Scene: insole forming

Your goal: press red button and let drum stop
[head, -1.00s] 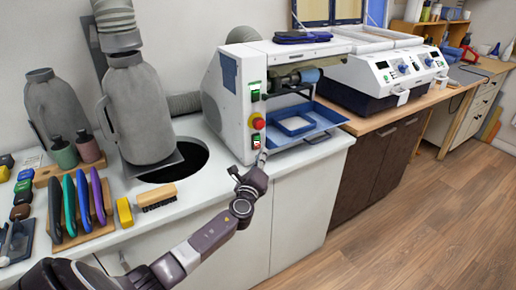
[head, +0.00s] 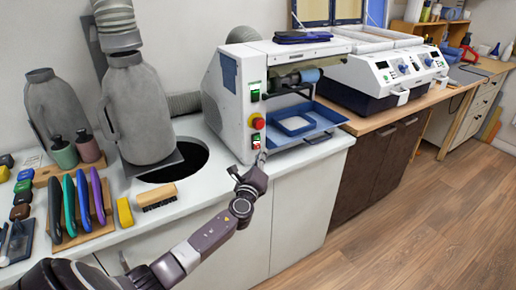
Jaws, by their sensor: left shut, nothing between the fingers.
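The white machine (head: 232,112) stands on the white counter, with its drum (head: 308,75) in the opening on its right side. A round red emergency knob (head: 258,123) on a yellow base sits on its front edge. Below it is a small switch with a red part (head: 256,142). Above is a green switch (head: 255,91). My left gripper (head: 261,160) is shut and empty, its tip just below the lower red switch, close to the machine front. I cannot tell whether it touches. Whether the drum turns cannot be told. My right gripper is not in view.
A blue tray (head: 325,138) juts from the machine's opening. A round hole (head: 185,160) in the counter lies to the left. A brush (head: 157,196), a yellow block (head: 124,211) and a rack of coloured tools (head: 92,236) stand at the front left.

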